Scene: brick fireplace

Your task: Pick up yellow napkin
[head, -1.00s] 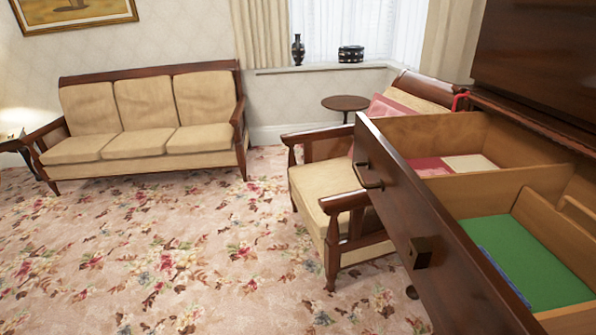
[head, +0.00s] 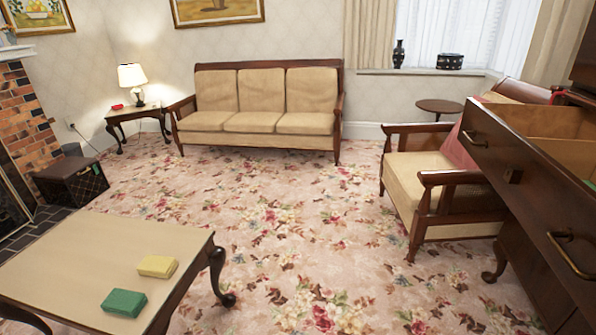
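A folded yellow napkin (head: 157,266) lies flat near the right edge of the low coffee table (head: 85,257), at the lower left of the head view. A green napkin-like block (head: 124,303) lies just in front of it, apart from it. Nothing covers the yellow napkin. My gripper does not show in the view.
An open drawer (head: 520,170) juts out at the right, beside an armchair (head: 440,185). A sofa (head: 262,110) stands at the back, with a side table (head: 135,112) and lamp (head: 132,77) left of it. The carpet between is clear. A dark box (head: 72,182) sits by the brick fireplace (head: 28,120).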

